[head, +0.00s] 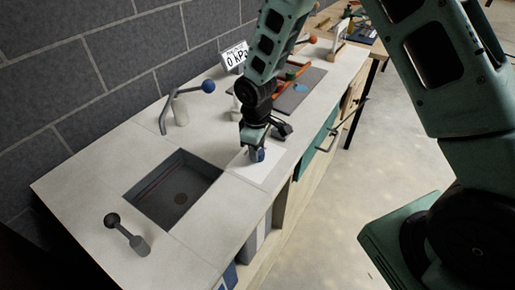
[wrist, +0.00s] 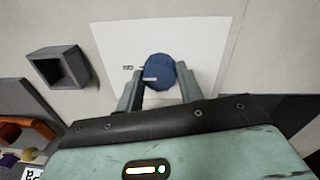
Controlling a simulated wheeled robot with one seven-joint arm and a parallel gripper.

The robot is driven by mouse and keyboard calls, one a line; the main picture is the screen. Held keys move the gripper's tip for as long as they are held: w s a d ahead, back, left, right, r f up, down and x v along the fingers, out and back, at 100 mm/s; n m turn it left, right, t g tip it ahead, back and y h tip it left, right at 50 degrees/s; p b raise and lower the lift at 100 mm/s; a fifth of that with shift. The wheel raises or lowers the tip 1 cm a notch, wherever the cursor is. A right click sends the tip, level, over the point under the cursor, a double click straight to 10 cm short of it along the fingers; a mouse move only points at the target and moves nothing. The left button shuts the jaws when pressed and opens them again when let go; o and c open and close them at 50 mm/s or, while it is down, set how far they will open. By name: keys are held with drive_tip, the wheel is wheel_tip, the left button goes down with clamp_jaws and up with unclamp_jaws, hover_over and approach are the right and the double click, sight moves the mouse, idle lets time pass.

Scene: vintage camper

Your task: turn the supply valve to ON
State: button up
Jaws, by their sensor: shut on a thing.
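The supply valve is a round blue knob (wrist: 160,71) on a white plate (wrist: 209,45). It also shows in the head view (head: 257,155), below my gripper, with its plate (head: 262,174) flat on the counter. A short pale pointer line on the knob aims toward the left in the wrist view, near small dark lettering (wrist: 128,68) too small to read surely. My gripper (wrist: 159,88) is shut on the knob, with one finger on each side. In the head view my gripper (head: 256,148) points down and partly hides the knob.
A gauge sign (head: 235,57) reads 0 kPa at the back. A hollow grey box (wrist: 57,68) stands left of the plate in the wrist view.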

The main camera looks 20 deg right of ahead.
drive_tip(key=shift+w, duration=0.1)
drive_tip(key=o, duration=1)
drive_tip(key=shift+r, duration=0.15)
drive_tip(key=r, duration=0.5)
drive_tip(key=r+b, duration=0.1)
drive_tip(key=r, duration=0.5)
drive_tip(key=r+b, duration=0.1)
drive_tip(key=r, duration=0.5)
drive_tip(key=shift+s+a+r, duration=0.1)
drive_tip(key=shift+s+a, duration=0.25)
drive_tip(key=shift+m+y, duration=0.5)
drive_tip(key=shift+m, duration=0.2)
drive_tip(key=s+a, duration=0.1)
drive_tip(key=s, duration=0.7)
drive_tip(key=s+a, duration=0.2)
drive_tip(key=s, duration=0.7)
drive_tip(key=s+a, duration=0.2)
drive_tip(key=s, duration=0.7)
drive_tip(key=shift+a+f, duration=0.25)
drive_tip(key=shift+f, duration=0.05)
